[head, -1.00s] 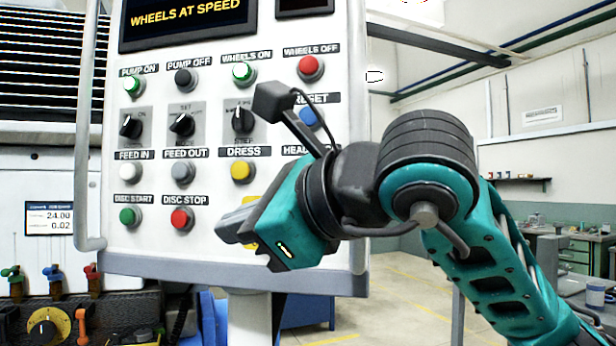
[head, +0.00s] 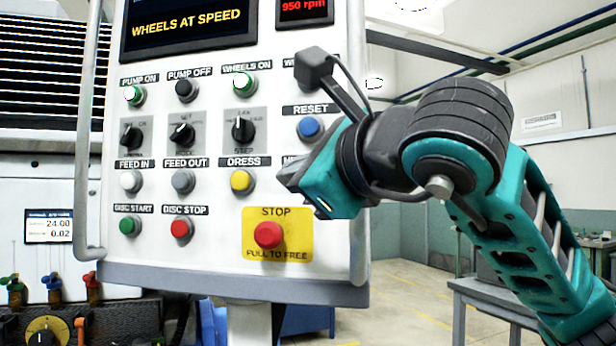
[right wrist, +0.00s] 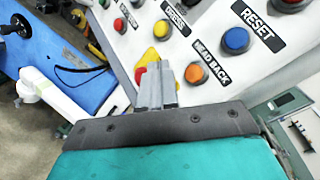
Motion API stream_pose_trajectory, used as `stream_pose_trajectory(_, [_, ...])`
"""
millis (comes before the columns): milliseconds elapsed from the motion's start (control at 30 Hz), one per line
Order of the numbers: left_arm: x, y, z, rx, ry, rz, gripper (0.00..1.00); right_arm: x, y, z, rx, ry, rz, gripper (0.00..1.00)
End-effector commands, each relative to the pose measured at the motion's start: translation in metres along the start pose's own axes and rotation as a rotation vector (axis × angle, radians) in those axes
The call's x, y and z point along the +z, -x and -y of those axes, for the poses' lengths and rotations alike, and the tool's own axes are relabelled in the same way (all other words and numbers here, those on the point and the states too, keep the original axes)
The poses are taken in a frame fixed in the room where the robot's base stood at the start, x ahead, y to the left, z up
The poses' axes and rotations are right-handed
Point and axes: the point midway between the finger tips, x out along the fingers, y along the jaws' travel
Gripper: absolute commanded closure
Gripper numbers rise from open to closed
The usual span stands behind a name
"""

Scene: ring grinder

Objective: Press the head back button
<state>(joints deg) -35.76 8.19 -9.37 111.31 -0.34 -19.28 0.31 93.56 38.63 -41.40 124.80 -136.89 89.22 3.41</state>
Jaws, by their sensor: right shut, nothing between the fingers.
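My right gripper (head: 285,176) is shut and empty in front of the panel, right of the yellow dress button (head: 242,181). In the right wrist view its closed fingers (right wrist: 157,78) appear just left of the orange button; I cannot tell the gap to the panel. My left gripper is not in view.
The blue reset button (head: 310,128) is above the gripper. The red stop button (head: 268,235) on its yellow plate is below it. The disc stop button (head: 181,229) is lower left. A grey handrail (head: 84,150) runs along the panel's left edge.

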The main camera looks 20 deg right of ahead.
Motion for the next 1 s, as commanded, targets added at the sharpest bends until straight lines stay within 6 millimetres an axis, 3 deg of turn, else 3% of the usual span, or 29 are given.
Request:
stream_pose_trajectory(400, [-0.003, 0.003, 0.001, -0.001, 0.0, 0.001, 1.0, -0.026, -0.036, 0.025, 0.001, -0.001, -0.002, 1.0])
stream_pose_trajectory(1000, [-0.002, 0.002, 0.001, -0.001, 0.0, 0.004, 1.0, -0.029, -0.04, 0.029, 0.0, 0.0, 0.0, 1.0])
